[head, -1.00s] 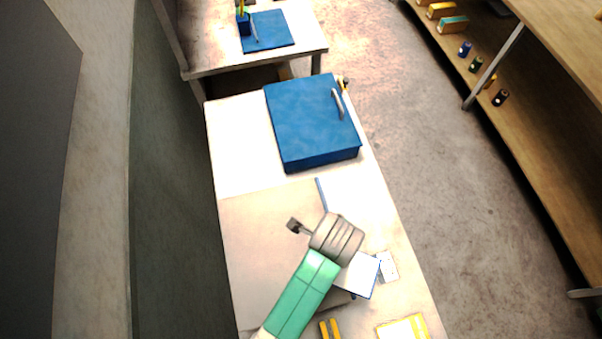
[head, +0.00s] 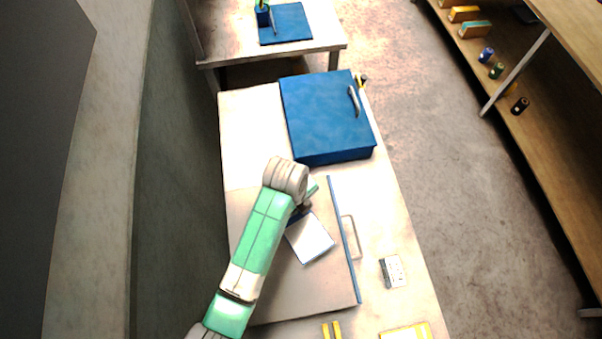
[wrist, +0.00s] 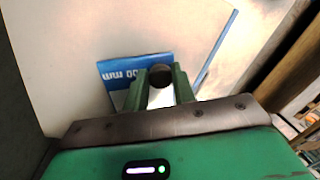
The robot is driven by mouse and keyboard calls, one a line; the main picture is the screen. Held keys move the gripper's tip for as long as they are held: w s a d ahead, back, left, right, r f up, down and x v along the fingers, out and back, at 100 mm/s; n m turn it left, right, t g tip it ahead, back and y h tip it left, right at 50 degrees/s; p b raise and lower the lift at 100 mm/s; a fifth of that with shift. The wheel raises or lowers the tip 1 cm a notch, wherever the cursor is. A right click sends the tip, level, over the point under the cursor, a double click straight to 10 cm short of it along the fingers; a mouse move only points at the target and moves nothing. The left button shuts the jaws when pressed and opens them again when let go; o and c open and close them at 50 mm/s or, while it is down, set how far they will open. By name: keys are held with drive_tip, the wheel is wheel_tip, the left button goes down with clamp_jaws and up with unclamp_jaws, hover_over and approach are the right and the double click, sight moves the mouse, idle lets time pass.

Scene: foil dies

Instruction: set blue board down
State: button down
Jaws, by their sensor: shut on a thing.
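My gripper (wrist: 159,82) is shut on the dark round knob (wrist: 160,74) of a white board with a blue band (wrist: 125,70) reading "100 mm". In the head view, this blue board (head: 311,240) shows as a tilted white square over a wide beige panel (head: 250,270). My gripper (head: 303,208) is at its upper-left edge, partly hidden by my wrist. I cannot tell whether the board touches the panel or hangs just above it. My fingers and gripper body hide part of it in the wrist view.
A blue strip (head: 345,240) with a wire handle (head: 351,237) runs along the panel's right edge. A blue box (head: 325,115) stands behind it. A wall is on the left.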

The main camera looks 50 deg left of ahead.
drive_tip(key=w+a, duration=0.3)
drive_tip(key=shift+a+f, duration=0.1)
drive_tip(key=shift+f, duration=0.15)
drive_tip(key=shift+s+f, duration=0.1)
drive_tip(key=shift+f, duration=1.65)
drive_tip(key=shift+f, duration=0.15)
drive_tip(key=c, duration=1.1)
unclamp_jaws()
drive_tip(key=shift+c, duration=0.2)
wheel_tip(320, 180, up, 12)
drive_tip(key=s, duration=0.2)
